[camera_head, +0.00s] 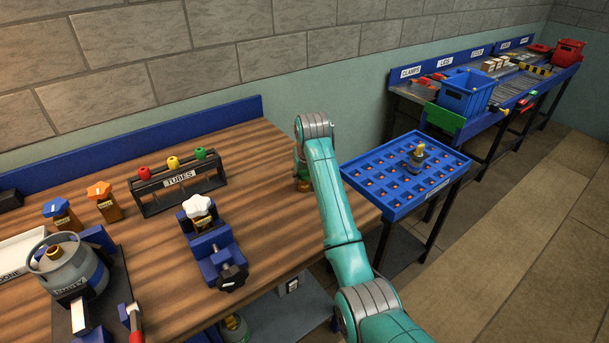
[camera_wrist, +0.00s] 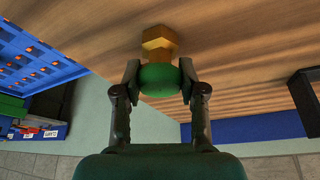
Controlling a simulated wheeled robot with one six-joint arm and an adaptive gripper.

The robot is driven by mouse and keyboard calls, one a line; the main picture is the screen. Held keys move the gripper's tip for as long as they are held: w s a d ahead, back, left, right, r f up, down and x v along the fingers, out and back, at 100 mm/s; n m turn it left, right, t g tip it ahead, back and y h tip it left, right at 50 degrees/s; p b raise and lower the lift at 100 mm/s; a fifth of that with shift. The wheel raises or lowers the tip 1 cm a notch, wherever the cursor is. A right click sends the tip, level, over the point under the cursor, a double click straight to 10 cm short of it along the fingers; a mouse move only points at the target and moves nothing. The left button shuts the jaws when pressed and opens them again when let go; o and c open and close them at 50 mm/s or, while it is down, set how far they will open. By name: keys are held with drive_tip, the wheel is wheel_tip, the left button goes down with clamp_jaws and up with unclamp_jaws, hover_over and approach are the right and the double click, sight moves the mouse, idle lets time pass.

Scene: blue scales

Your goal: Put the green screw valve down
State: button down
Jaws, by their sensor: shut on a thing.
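The green screw valve has a round green knob and a brass hex body (camera_wrist: 158,42). In the wrist view my gripper (camera_wrist: 160,77) is shut on its green knob, with one finger on each side. The brass end points away from the palm, toward the brown wooden tabletop (camera_wrist: 235,45). In the head view the valve (camera_head: 303,186) shows small beside my arm, near the right end of the wooden table (camera_head: 275,150). My arm hides most of the gripper there. I cannot tell whether the brass end touches the wood.
A black tubes rack (camera_head: 180,187) with red, yellow and green tops stands to the left. A blue vise (camera_head: 218,252) holds a white-knobbed piece. A blue compartment tray (camera_head: 385,203) is on a separate stand to the right. The wood between rack and arm is clear.

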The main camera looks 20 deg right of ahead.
drive_tip(key=shift+f, duration=0.15)
drive_tip(key=c, duration=0.7)
unclamp_jaws()
drive_tip(key=shift+o, duration=0.2)
